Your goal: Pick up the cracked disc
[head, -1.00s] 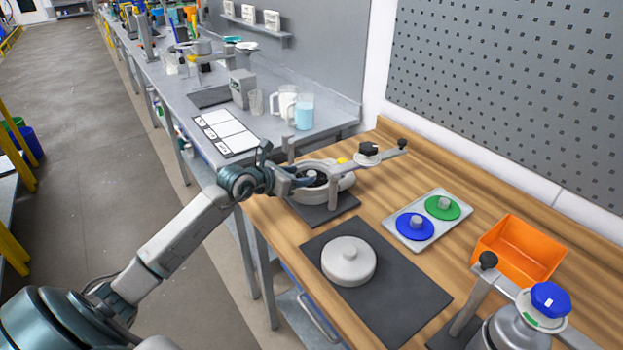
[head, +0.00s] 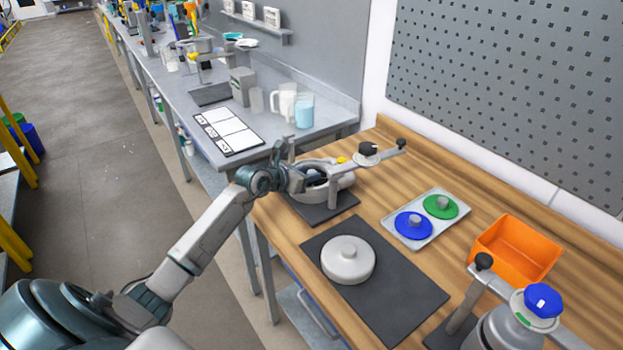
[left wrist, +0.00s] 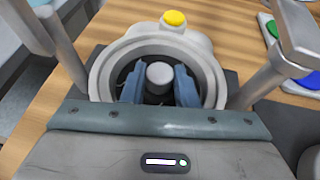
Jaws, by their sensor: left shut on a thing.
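My left gripper (head: 308,179) reaches into the round light-grey drum housing (head: 341,181) at the table's left end. In the left wrist view its two blue fingers stand inside the housing ring (left wrist: 101,75), shut on a grey knob (left wrist: 159,75). The knob sits in the middle of a dark disc (left wrist: 158,98), mostly hidden by the fingers and wrist. I cannot make out a crack in it. My right gripper is not in view.
A grey round lid (head: 348,261) lies on a dark mat (head: 400,307). An orange bin (head: 515,250) stands to the right. A swing arm with a black knob (head: 368,148) stands beside the housing. Another unit with a blue cap (head: 543,299) is at lower right.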

